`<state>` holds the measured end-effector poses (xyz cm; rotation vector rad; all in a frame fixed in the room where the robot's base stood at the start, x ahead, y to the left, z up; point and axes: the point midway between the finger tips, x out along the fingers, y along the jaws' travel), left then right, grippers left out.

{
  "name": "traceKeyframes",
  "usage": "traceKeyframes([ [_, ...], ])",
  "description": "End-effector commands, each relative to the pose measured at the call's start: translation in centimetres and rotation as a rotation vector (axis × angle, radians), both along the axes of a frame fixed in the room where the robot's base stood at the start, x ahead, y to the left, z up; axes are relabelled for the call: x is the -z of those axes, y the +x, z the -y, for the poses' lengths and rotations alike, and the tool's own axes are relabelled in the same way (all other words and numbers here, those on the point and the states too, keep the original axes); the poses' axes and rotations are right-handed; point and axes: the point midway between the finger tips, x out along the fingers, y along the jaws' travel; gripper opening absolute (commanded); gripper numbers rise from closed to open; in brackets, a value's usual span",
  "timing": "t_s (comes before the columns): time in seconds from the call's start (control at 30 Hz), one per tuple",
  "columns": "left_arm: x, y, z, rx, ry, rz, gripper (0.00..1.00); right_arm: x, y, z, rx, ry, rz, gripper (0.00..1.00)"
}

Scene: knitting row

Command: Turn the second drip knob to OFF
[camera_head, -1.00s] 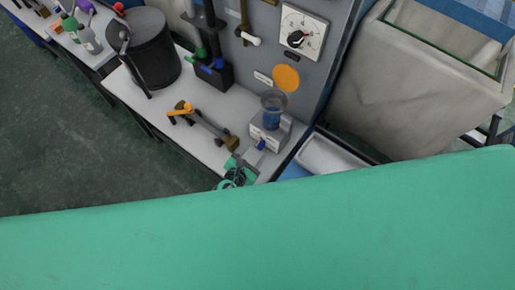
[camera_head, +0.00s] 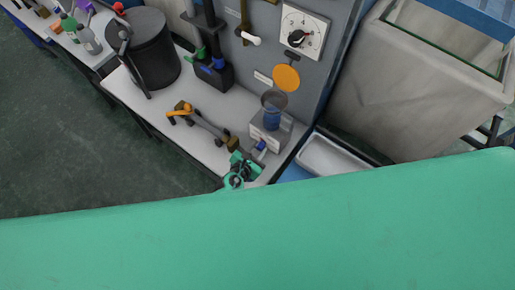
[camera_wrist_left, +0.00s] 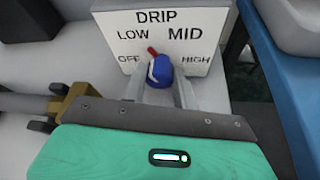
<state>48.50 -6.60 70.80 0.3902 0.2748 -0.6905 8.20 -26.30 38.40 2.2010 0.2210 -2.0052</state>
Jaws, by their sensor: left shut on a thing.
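The blue drip knob (camera_wrist_left: 160,72) sits on the front of a white panel (camera_wrist_left: 118,20) labelled DRIP, with OFF, LOW, MID and HIGH, in the left wrist view. Its red pointer is tilted up and left, toward LOW. My left gripper (camera_wrist_left: 160,88) is shut on the knob, with a grey finger on each side of it. In the head view the knob (camera_head: 261,145) is small, on a pale box with a blue-filled cup (camera_head: 272,118) on top, and my left gripper (camera_head: 257,154) reaches it from below. My right gripper is not in view.
A yellow-and-brown tool-like piece (camera_head: 205,125) lies on the white bench (camera_head: 185,105) to the left. A grey wall panel with a dial (camera_head: 302,33) and an orange disc (camera_head: 286,78) stands behind. A white tray (camera_head: 330,158) is at the right.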

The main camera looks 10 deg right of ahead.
Motion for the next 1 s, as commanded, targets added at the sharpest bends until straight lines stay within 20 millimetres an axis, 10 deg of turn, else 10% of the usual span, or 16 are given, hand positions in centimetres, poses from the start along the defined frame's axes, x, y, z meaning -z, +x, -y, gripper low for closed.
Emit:
traceKeyframes([
  [1.0, 0.0, 0.4, -0.4, -0.002, -0.389, -0.391, 0.06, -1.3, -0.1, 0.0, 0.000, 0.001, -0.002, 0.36],
])
